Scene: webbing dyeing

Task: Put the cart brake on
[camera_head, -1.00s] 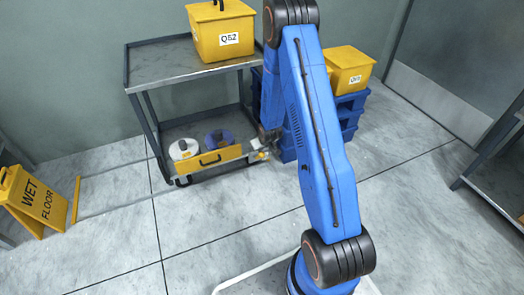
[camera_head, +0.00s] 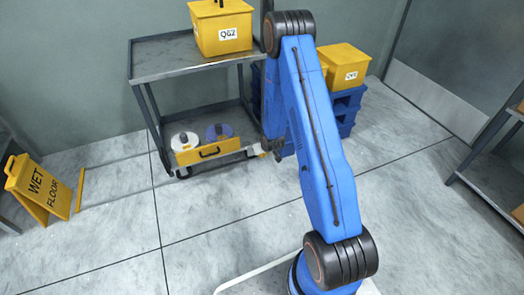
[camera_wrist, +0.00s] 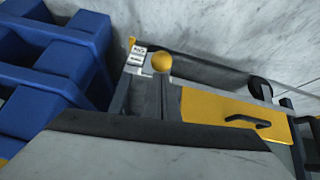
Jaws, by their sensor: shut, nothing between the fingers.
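The grey cart (camera_head: 165,60) stands by the wall, with a shelf on top and a yellow front panel (camera_head: 208,151) with a black handle low down. In the wrist view a round yellow knob (camera_wrist: 162,62) sits beside a small white label (camera_wrist: 138,50) at the cart's corner, next to the yellow panel (camera_wrist: 225,113). I take the knob for the brake's. My gripper (camera_head: 274,148) is low at the cart's right front corner, partly hidden by my arm. Its shut, empty fingers (camera_wrist: 157,85) appear just below the knob; whether they touch it I cannot tell.
A yellow box (camera_head: 221,35) stands on the cart. Blue pallets (camera_head: 348,105) with another yellow box (camera_head: 345,66) stand close on the right. A wet-floor sign (camera_head: 38,190) is at left. The front floor is clear.

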